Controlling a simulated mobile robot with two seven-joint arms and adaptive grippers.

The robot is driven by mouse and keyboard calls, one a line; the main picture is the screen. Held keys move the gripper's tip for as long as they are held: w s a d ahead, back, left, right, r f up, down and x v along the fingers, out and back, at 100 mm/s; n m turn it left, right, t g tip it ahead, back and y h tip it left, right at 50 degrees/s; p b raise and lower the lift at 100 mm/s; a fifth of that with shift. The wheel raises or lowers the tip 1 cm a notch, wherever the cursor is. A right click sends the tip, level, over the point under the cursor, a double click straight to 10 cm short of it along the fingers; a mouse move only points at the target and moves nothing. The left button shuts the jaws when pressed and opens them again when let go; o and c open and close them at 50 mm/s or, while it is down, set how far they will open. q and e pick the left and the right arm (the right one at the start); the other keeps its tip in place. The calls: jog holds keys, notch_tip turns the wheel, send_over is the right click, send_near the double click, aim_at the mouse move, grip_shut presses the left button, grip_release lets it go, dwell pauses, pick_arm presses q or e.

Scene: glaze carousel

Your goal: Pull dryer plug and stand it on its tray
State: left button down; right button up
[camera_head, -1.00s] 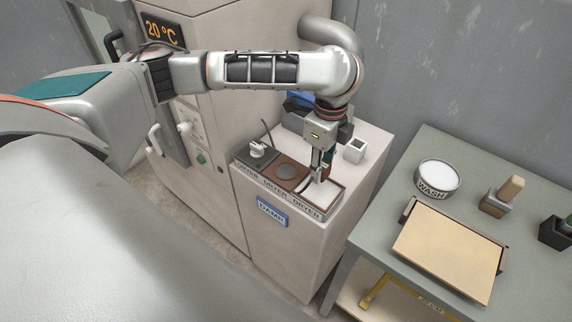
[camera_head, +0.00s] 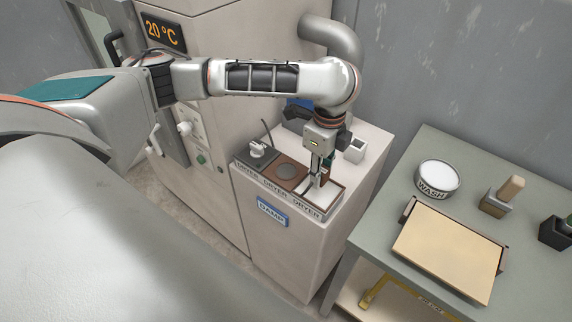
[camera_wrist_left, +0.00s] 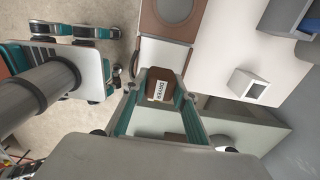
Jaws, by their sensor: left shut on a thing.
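The dryer plug (camera_wrist_left: 164,76) is a brown block with a white DRYER label, held between the teal fingers of my left gripper (camera_wrist_left: 160,98). In the head view my left gripper (camera_head: 316,186) is shut and points down over the white tray (camera_head: 328,197) at the right end of the DRYER row. The fingers partly hide the plug and the tray there. I cannot tell whether the plug touches the tray. A brown panel with a round disc (camera_head: 287,171) lies just left of the tray.
A small white open box (camera_head: 354,150) stands behind the tray, right of the gripper. A blue DAMP sign (camera_head: 272,212) is on the cabinet front. The table at right holds a WASH bowl (camera_head: 438,177) and a tan board (camera_head: 447,250).

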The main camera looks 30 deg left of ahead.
pick_arm(q)
jog(key=shift+f, duration=0.9)
jog(key=shift+f, duration=0.35)
jog(key=shift+f, duration=0.7)
jog(key=c, duration=1.5)
grip_release()
notch_tip(320, 180, up, 19)
jog(key=shift+f, duration=0.1)
